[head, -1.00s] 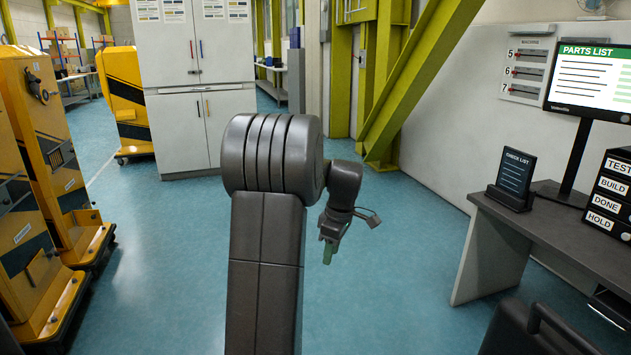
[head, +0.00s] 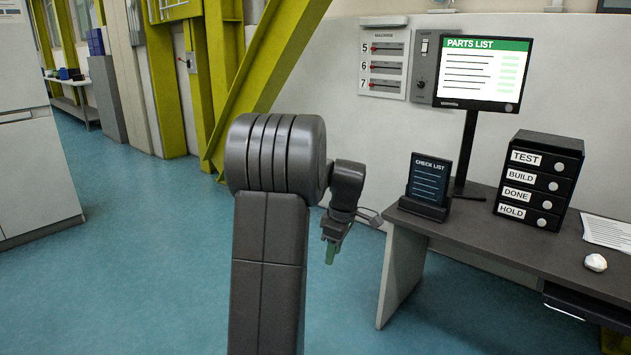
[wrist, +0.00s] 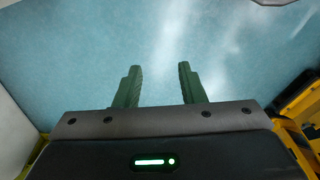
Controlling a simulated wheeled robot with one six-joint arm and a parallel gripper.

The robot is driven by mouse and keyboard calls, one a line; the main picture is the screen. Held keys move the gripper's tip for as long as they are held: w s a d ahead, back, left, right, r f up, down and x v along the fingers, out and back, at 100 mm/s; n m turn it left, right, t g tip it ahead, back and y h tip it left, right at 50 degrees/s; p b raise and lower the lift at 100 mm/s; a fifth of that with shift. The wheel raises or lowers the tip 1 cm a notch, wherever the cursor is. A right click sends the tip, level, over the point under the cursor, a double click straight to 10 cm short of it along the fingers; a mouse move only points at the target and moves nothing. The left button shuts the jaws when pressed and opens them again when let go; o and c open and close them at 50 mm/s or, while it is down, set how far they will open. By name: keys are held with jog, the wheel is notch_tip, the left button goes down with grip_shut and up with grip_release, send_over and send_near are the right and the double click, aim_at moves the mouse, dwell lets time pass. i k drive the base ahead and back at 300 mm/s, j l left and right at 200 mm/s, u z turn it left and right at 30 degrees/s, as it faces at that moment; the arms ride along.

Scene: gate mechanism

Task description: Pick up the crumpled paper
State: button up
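A small white lump (head: 595,262) lies on the desk at the right edge of the head view; it looks like the crumpled paper, but it is too small to be sure. My gripper (head: 331,252) hangs down in the middle of the head view, over the floor, well to the left of the desk and apart from it. In the wrist view my gripper (wrist: 160,68) shows two green fingers spread apart with only blue floor between them. It is open and empty.
The grey desk (head: 470,228) carries a check list stand (head: 428,183), a monitor (head: 482,75), a black drawer box (head: 538,182) and a paper sheet (head: 607,231). The blue floor (head: 140,280) at left is clear.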

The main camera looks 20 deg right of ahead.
aim_at(596, 262)
jog(key=i+l+z, duration=0.2)
jog(key=i+z, duration=0.15)
jog(key=z, duration=0.15)
jog(key=i+l+z, duration=0.1)
jog(key=i+z, duration=0.6)
jog(key=z, duration=0.25)
jog(key=i+j+z, duration=0.25)
jog(key=z, duration=0.2)
jog(key=i+l+z, duration=0.2)
jog(key=i+z, duration=0.15)
jog(key=i, duration=0.3)
jog(key=i+z, duration=0.35)
jog(key=i, duration=0.35)
